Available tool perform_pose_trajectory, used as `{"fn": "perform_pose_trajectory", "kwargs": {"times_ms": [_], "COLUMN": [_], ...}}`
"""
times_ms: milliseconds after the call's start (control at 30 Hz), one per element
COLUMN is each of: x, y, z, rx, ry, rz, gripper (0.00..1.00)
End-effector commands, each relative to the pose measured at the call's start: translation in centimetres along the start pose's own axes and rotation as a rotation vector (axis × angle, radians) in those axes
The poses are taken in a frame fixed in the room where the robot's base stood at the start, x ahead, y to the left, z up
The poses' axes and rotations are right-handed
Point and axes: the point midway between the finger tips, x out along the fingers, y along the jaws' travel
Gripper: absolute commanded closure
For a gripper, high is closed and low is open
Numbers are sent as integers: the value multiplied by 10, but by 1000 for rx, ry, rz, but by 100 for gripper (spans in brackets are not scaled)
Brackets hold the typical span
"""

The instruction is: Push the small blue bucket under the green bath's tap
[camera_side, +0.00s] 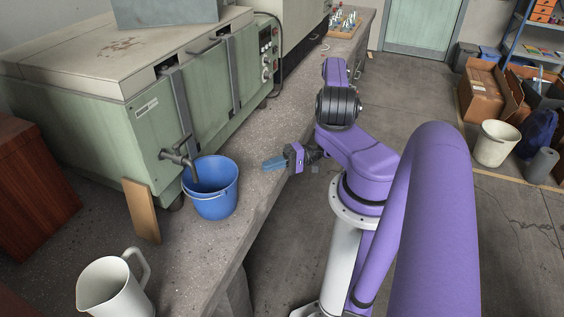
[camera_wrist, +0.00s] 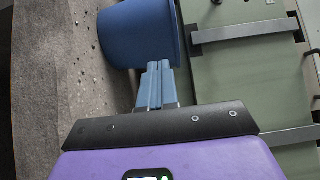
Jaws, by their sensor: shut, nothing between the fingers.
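The small blue bucket (camera_side: 212,190) stands upright on the bench, right in front of the green bath (camera_side: 215,85). The bath's tap (camera_side: 180,156) is a metal spout at its lower left corner, and its outlet end reaches over the bucket's left rim. My gripper (camera_side: 270,163) is shut and empty, to the right of the bucket with a gap between them in the side view. In the wrist view the shut blue fingers (camera_wrist: 158,70) point at the bucket's side (camera_wrist: 140,32); I cannot tell from that view whether they touch. The bath's green wall (camera_wrist: 235,75) fills the right of that view.
A wooden board (camera_side: 142,210) leans upright at the bath's corner, left of the bucket. A cream jug (camera_side: 114,288) stands at the bench's near end. The concrete bench top (camera_side: 245,205) is bare around my gripper, and its edge runs close by.

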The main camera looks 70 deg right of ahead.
Motion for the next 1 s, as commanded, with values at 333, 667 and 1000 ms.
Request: {"fn": "perform_pose_trajectory", "kwargs": {"times_ms": [333,667,1000], "x": [-37,-38,-24], "y": [0,0,-4], "z": [1,1,28], "rx": [0,0,202], "ry": [-1,-1,-238], "rz": [1,1,143], "gripper": [100,87,66]}}
